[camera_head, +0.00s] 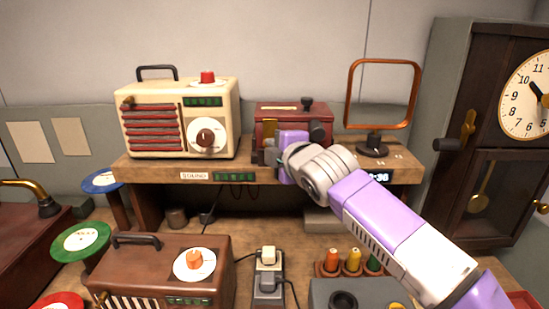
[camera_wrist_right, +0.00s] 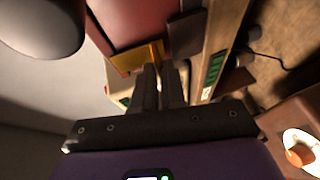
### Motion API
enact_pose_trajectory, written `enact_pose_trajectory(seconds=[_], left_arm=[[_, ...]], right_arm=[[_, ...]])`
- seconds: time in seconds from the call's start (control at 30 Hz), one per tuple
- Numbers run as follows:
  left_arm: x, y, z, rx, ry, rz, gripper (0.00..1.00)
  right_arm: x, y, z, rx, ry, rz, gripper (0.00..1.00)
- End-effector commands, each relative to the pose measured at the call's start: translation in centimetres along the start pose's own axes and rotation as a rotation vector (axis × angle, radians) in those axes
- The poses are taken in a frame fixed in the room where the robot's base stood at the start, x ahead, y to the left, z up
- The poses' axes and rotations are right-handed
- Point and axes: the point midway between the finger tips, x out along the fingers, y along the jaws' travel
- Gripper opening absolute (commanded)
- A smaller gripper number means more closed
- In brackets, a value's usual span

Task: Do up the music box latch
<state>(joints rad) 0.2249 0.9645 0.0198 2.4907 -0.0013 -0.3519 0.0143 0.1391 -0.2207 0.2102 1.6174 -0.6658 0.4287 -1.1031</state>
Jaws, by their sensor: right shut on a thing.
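The music box is a dark red box (camera_head: 290,109) on the wooden shelf, with a black knob on top and a dark round part on its right. Its front is largely hidden by my right gripper (camera_head: 270,152). In the right wrist view the red box wall (camera_wrist_right: 135,22) carries a brass latch piece (camera_wrist_right: 136,58). My right gripper's two dark fingers (camera_wrist_right: 160,80) are close together there, shut on the latch. Their tips partly cover it, so its exact position cannot be told. My left gripper is not in view.
A cream radio (camera_head: 165,120) stands left of the box and an orange-framed stand (camera_head: 374,150) right of it. Below are a brown radio (camera_head: 160,270) and several coloured pegs in a holder.

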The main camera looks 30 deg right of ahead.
Motion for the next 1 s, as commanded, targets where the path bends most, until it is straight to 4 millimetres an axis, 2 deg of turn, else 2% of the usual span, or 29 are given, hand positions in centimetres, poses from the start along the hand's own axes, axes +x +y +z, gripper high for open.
enact_pose_trajectory(seconds=[0.03, 0.67, 0.7, 0.87, 1.0], left_arm=[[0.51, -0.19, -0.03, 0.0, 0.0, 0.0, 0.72], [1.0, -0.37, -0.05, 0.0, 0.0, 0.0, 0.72], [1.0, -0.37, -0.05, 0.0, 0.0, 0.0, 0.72], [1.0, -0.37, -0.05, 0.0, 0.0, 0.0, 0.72], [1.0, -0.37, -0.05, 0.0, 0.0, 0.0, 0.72]], right_arm=[[0.32, -0.83, 0.22, -0.003, -0.005, 0.0, 0.0], [0.52, -0.67, 0.36, -0.021, -0.005, 0.047, 0.0], [0.52, -0.67, 0.36, -0.021, -0.005, 0.047, 0.12], [0.47, -0.55, 0.31, -0.022, -0.003, 0.05, 0.36], [0.41, -0.43, 0.25, -0.022, -0.002, 0.053, 0.36]])
